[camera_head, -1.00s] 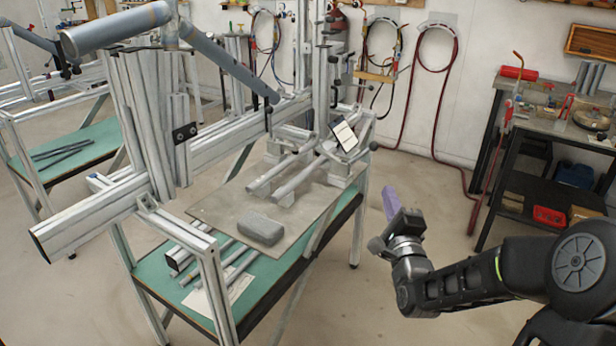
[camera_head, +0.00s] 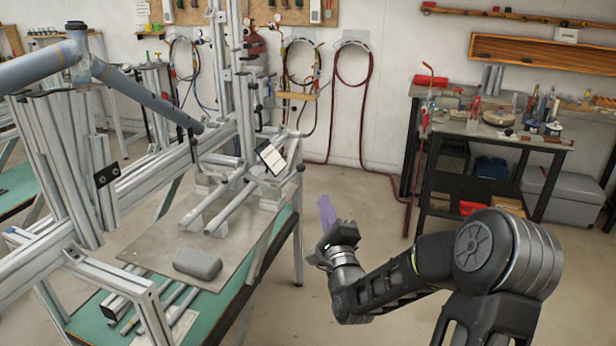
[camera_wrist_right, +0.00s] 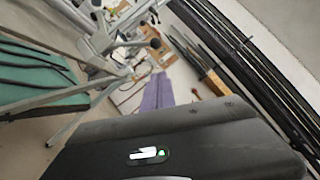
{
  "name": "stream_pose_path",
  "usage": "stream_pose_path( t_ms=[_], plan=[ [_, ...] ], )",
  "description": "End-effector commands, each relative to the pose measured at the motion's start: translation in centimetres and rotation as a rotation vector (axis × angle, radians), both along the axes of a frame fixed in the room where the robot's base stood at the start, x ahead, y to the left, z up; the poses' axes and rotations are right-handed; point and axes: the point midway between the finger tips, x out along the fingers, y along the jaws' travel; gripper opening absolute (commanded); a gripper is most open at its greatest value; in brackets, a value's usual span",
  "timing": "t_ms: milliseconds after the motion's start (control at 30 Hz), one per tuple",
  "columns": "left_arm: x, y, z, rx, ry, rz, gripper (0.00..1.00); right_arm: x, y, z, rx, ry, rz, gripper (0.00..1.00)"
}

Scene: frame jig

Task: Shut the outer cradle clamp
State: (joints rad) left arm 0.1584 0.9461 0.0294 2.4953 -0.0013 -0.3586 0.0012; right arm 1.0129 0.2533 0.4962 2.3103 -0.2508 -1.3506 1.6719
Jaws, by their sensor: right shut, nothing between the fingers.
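The jig stands at the left in the head view. Two grey tubes (camera_head: 231,207) lie in pale cradle blocks on its plate (camera_head: 160,238). At their far end are a tilted black-and-white plate (camera_head: 271,157) and a lever with a dark round knob (camera_head: 300,168). I cannot tell for sure which part is the outer cradle clamp, or whether it is shut. My right gripper (camera_head: 326,211) has purple fingers, shut and empty, pointing up just right of the table, apart from the jig. The fingers also show in the right wrist view (camera_wrist_right: 157,93). My left gripper is out of view.
A grey block (camera_head: 197,263) lies on the plate's near part. Metal frame bars and a blue-grey pipe (camera_head: 140,88) rise at the left. A black workbench (camera_head: 440,170) with tools stands at the back right. Floor between jig and bench is clear.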

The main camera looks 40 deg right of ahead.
Motion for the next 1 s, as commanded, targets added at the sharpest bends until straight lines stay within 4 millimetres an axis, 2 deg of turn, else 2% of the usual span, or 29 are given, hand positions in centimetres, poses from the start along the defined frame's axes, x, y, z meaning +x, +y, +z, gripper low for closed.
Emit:
stream_pose_path(
  t_ms=[267,433,600,1000],
  plan=[
    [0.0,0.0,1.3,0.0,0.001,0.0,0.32,5.0,-2.2,1.7,0.002,-0.001,0.001,0.0],
    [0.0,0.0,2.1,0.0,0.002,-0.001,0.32,7.0,-1.1,2.8,0.002,0.001,0.002,0.0],
    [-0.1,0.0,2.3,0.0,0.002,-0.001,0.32,7.8,-0.8,3.2,0.001,0.002,0.0,0.0],
    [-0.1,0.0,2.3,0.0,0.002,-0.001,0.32,7.9,-0.7,3.2,0.0,0.002,0.0,0.0]
  ],
)
